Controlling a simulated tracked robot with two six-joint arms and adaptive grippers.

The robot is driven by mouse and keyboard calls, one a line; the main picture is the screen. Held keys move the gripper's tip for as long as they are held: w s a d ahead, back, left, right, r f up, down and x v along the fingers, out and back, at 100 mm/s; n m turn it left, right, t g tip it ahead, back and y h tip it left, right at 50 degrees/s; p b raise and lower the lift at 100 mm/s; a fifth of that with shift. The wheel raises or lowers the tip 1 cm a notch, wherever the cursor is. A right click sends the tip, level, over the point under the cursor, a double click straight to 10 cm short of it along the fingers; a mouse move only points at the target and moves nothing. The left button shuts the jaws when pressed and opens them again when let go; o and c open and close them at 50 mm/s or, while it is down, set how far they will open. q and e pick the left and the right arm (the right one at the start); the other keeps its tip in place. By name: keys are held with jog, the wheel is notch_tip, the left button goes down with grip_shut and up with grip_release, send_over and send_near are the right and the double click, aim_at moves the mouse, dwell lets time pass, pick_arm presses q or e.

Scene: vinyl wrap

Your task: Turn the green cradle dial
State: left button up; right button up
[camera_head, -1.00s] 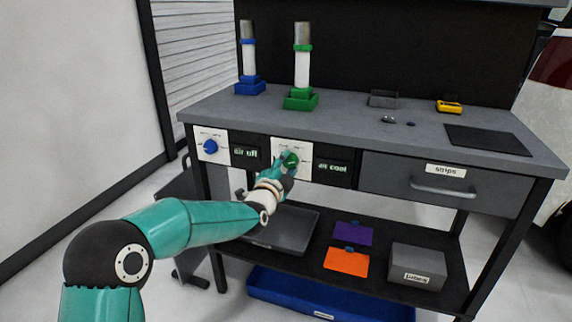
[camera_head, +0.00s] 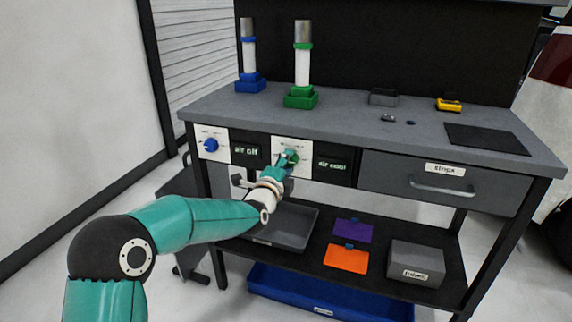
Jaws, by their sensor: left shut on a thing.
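The green dial (camera_head: 293,154) sits on a white panel on the bench front, below the green cradle (camera_head: 300,98). The green cradle holds an upright white and grey cylinder (camera_head: 302,66). My left gripper (camera_head: 289,157) is at the green dial and shut on it, covering part of it. My right gripper is not in view.
A blue cradle (camera_head: 250,85) with a cylinder stands at the back left of the bench top (camera_head: 220,108). A drawer (camera_head: 390,186) with a handle is to the right. The lower shelf holds a grey tray (camera_head: 294,240), purple and orange pieces, and a grey box (camera_head: 417,262).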

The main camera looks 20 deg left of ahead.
pick_arm(q)
jog(key=shift+d+f, duration=0.1)
jog(key=shift+f, duration=0.25)
jog(key=o, duration=1.1)
jog(key=shift+o, duration=0.2)
jog(key=shift+r, duration=0.15)
jog(key=s, duration=1.2)
jog(key=shift+a, duration=0.25)
